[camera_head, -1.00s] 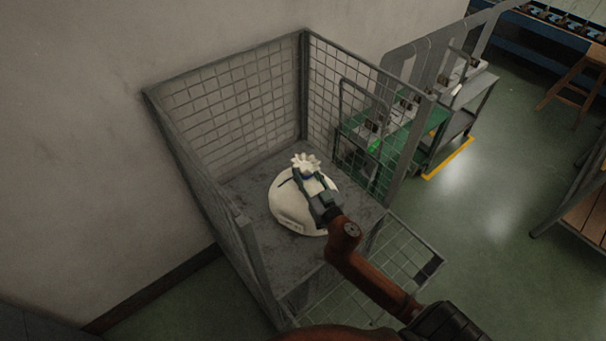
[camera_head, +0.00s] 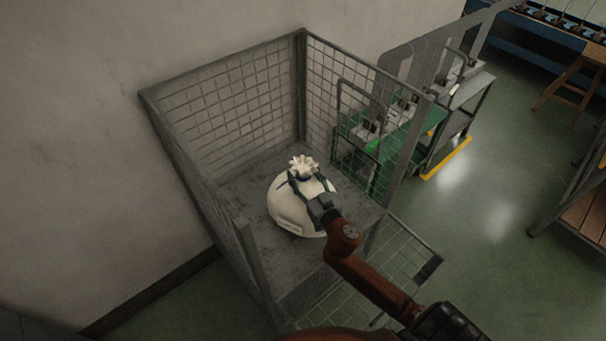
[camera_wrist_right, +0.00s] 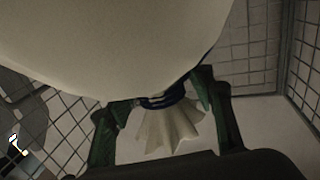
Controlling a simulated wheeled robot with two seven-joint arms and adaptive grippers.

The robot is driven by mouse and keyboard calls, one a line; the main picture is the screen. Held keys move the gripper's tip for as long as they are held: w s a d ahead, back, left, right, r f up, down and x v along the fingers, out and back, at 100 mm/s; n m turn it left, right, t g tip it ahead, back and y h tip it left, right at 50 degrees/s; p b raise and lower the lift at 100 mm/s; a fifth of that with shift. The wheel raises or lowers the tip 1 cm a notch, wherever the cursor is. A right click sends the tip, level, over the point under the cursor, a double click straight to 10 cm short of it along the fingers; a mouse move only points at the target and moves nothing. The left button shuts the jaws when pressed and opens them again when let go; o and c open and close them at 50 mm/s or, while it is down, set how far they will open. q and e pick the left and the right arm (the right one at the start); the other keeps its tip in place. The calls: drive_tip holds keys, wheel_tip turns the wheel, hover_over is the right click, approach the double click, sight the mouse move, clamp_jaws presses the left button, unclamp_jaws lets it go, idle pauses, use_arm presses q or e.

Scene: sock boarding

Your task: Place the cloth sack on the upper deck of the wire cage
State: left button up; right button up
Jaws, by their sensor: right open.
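The white cloth sack (camera_head: 287,207) rests upright on the grey upper deck (camera_head: 245,245) of the wire cage (camera_head: 215,100). Its dark-tied neck and ruffled top point up. My right gripper (camera_head: 307,182) is at the sack's neck with its fingers spread on either side. In the right wrist view the open fingers (camera_wrist_right: 168,105) stand on both sides of the tied neck, with the ruffled top (camera_wrist_right: 168,130) between them. The sack's body (camera_wrist_right: 120,45) fills the upper part of that view. My left gripper is not in view.
Mesh walls enclose the deck at the back, left and right. A lowered mesh gate (camera_head: 390,275) hangs at the front right. A green machine bench (camera_head: 385,140) stands beyond the right wall. Bare deck shows left of the sack.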

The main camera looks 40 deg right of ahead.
drive_tip(key=shift+r, duration=0.25)
drive_tip(key=s+a, duration=0.1)
drive_tip(key=s, duration=1.1)
drive_tip(key=shift+a+p, duration=0.4)
drive_tip(key=shift+p, duration=0.05)
drive_tip(key=shift+w+f, duration=0.1)
